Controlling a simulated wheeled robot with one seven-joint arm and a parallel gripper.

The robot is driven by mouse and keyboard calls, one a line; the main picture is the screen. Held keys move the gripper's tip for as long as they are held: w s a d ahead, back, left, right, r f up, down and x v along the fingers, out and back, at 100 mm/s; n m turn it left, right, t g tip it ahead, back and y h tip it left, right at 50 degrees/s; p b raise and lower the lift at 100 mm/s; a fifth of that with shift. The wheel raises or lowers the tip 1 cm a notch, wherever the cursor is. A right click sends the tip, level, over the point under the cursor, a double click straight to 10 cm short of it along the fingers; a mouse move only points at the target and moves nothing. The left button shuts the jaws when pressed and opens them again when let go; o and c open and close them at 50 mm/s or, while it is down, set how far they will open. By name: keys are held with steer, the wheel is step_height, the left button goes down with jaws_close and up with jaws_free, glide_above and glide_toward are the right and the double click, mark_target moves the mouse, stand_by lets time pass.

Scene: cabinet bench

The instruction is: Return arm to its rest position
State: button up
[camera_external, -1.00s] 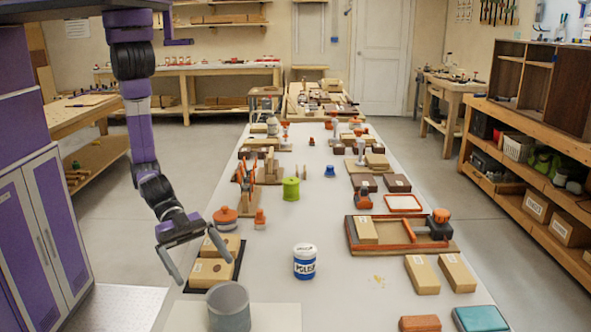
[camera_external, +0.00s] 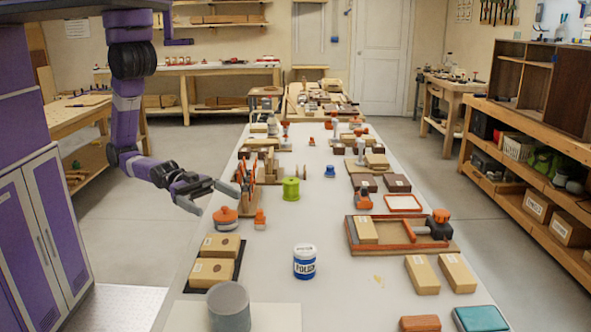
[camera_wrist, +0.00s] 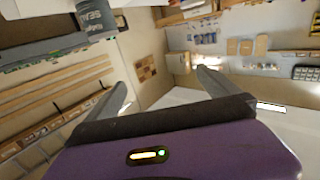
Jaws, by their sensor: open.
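My gripper (camera_external: 212,198) is open and empty at the left edge of the long white table in the external view. It is raised, with its fingers pointing right and apart. It is to the left of the orange-topped round piece (camera_external: 225,217), and I cannot tell whether one fingertip is above that piece or in front of it. In the wrist view both fingers of my gripper (camera_wrist: 165,85) are spread, with nothing between them. Beyond them the room shows tilted, with shelves and walls.
On the white table (camera_external: 335,290) stand a white and blue polish tin (camera_external: 304,262), a grey cylinder (camera_external: 229,307), a green spool (camera_external: 291,189) and tan blocks (camera_external: 220,245). A wooden tray (camera_external: 400,236) lies at right. The floor (camera_external: 110,245) left of the table is clear.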

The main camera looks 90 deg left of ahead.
steer(key=s+a+n+y, duration=0.4)
steer(key=s+a, duration=0.3)
steer(key=a, duration=0.7)
steer(key=s+a+n+t+y, duration=0.1)
steer(key=s+a+n+y, duration=0.3)
steer(key=a, duration=1.1)
steer(key=s+y, duration=0.3)
steer(key=shift+f+y, duration=0.25)
steer(key=shift+y, duration=0.05)
